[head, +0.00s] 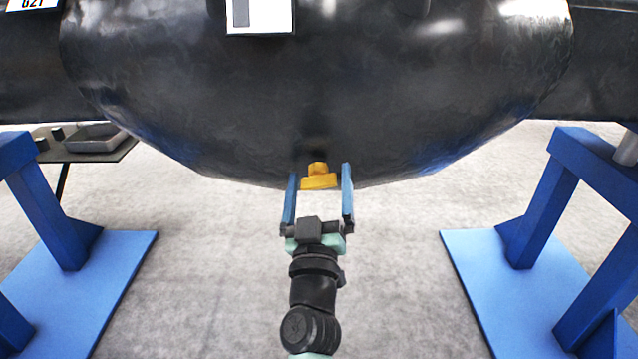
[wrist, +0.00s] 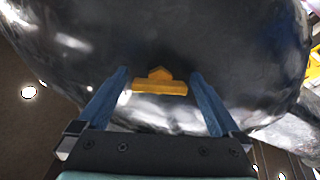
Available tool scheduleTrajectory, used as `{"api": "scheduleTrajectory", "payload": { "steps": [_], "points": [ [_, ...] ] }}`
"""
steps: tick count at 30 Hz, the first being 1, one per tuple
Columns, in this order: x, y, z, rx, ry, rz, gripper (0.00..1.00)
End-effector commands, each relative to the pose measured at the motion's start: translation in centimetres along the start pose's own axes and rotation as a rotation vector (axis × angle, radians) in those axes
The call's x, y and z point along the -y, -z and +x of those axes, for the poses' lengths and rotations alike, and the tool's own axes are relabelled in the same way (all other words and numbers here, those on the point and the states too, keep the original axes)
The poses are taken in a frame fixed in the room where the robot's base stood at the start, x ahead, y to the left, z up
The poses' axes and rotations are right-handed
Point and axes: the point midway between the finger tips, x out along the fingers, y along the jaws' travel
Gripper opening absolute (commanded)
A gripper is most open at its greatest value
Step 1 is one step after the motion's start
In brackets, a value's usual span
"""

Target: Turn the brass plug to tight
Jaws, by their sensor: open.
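The brass plug (head: 318,181) is yellow, with a wide flange and a smaller head above it in the head view. It sits at the lower middle of the big black casting (head: 400,100). My gripper (head: 320,172) is open, with one blue finger on each side of the plug and visible gaps to it. In the wrist view the plug (wrist: 160,84) shows between and slightly beyond the fingertips (wrist: 159,73). I cannot tell how tight the plug is.
Blue stands with light blue base plates are at the left (head: 115,265) and right (head: 500,270). A dark table (head: 110,154) with a grey tray (head: 95,137) is at the far left. The grey floor (head: 220,250) between the stands is clear around my arm.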

Motion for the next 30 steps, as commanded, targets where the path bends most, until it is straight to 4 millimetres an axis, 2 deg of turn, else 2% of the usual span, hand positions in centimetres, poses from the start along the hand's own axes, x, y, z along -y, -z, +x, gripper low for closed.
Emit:
{"api": "scheduleTrajectory", "payload": {
  "steps": [4, 15, 18, 30],
  "points": [
    [0.0, 0.0, -0.01, 0.0, 0.0, 0.0, 1.0],
    [-0.01, 0.0, -0.04, 0.0, 0.0, 0.0, 0.33],
    [-0.01, -0.01, -0.04, 0.0, 0.0, 0.0, 0.19],
    [0.04, -0.08, -0.09, -0.001, 0.014, 0.093, 0.19]
  ]
}}
